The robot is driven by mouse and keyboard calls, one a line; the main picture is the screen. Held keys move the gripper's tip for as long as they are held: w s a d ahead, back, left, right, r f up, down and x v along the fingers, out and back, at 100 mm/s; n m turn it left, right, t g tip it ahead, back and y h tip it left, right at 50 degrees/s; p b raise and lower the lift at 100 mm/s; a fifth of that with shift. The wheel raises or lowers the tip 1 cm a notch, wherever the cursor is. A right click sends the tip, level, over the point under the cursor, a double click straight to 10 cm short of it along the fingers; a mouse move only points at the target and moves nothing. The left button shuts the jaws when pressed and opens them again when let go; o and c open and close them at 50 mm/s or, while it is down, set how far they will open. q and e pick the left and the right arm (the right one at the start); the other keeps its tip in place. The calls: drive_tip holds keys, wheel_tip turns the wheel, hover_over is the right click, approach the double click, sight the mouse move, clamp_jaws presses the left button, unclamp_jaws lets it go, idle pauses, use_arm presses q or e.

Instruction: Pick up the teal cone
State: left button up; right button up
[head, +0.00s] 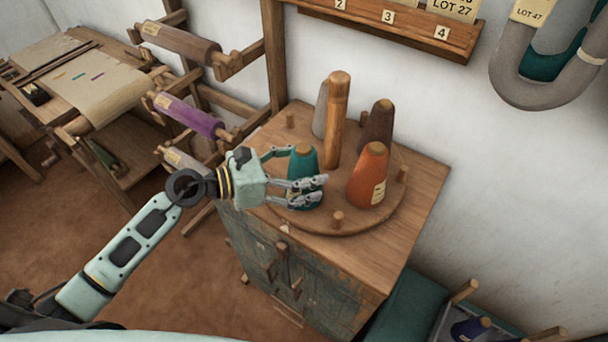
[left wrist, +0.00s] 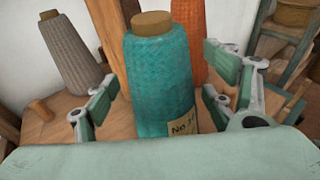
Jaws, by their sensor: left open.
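The teal cone (head: 302,160) stands upright on a round wooden turntable (head: 345,222) on top of a cabinet. My left gripper (head: 298,174) is open, with its fingers on either side of the cone and partly hiding it in the head view. In the left wrist view the teal cone (left wrist: 160,75) stands between the two open fingers (left wrist: 158,88), with a gap on both sides. A label shows low on the cone, and its base is hidden. My right gripper is not in view.
An orange cone (head: 367,178), a dark brown cone (head: 378,126) and a grey cone (head: 321,108) share the turntable around a tall wooden post (head: 337,120). Short bare pegs (head: 337,219) stand near its rim. A wooden rack with a purple roll (head: 187,114) stands left of the cabinet.

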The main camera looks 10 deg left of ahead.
use_arm(q)
drive_tip(key=shift+a, duration=0.1)
drive_tip(key=c, duration=1.4)
drive_tip(key=shift+c, duration=0.2)
